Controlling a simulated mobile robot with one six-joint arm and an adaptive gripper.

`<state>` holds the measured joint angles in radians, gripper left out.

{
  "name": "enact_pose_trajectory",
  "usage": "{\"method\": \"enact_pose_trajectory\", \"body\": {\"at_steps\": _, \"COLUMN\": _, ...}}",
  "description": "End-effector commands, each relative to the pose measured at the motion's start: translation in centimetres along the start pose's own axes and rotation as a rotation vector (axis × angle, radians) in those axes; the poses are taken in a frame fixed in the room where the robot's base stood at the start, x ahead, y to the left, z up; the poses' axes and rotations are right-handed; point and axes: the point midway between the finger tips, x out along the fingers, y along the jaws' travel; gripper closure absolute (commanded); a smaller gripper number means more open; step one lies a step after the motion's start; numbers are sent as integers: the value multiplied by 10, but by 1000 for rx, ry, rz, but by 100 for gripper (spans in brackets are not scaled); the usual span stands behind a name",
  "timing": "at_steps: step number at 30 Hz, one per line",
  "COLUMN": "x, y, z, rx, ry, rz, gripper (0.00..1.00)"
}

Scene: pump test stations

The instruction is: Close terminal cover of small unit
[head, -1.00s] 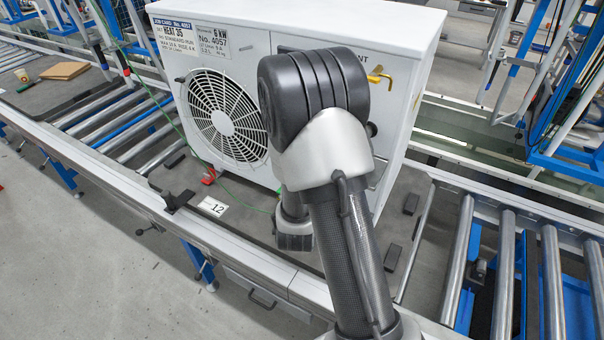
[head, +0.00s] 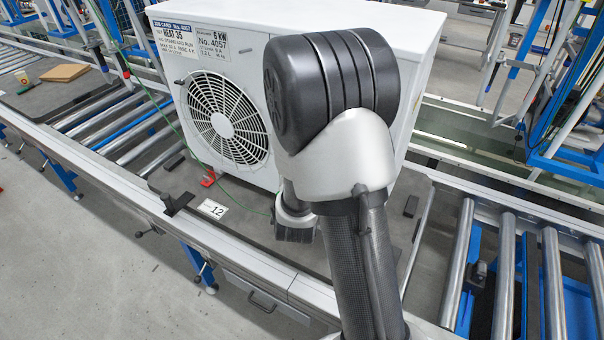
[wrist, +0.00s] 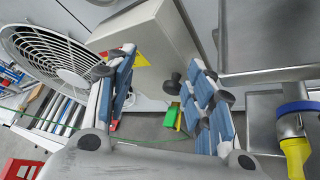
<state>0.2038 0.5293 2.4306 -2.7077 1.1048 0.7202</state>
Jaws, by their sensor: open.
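The small unit (head: 230,50) is a white box with a round fan grille (head: 228,122), standing on the conveyor station. My arm hides its right front in the head view. In the wrist view the fan grille (wrist: 58,55) is at left. My gripper (wrist: 163,62) is open, its blue-padded fingers apart with nothing gripped. Beyond and between the fingers is a light grey box-like part (wrist: 155,35) with a yellow and red label and a black knob (wrist: 172,84). I cannot tell for sure whether this is the terminal cover, or how far open it stands.
Grey metal panels (wrist: 262,50) and a blue and yellow fitting (wrist: 293,135) lie close to the right finger in the wrist view. Small green and yellow pieces (wrist: 170,116) show between the fingers. Rollers (head: 505,265) lie right of the unit. A green cable runs nearby.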

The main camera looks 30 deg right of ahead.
Motion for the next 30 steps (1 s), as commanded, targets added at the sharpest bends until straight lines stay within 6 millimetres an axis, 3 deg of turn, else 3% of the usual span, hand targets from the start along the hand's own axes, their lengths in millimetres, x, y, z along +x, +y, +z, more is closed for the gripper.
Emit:
{"method": "enact_pose_trajectory", "body": {"at_steps": 1, "x": -2, "y": 18, "z": 14, "rx": 6, "ry": -18, "rz": 28, "gripper": 60}}
{"method": "enact_pose_trajectory", "body": {"at_steps": 9, "x": -13, "y": 42, "z": 37, "rx": 4, "ry": -15, "rz": 22, "gripper": 60}}
{"method": "enact_pose_trajectory", "body": {"at_steps": 30, "x": -15, "y": 46, "z": 41, "rx": 2, "ry": -10, "rz": 17, "gripper": 60}}
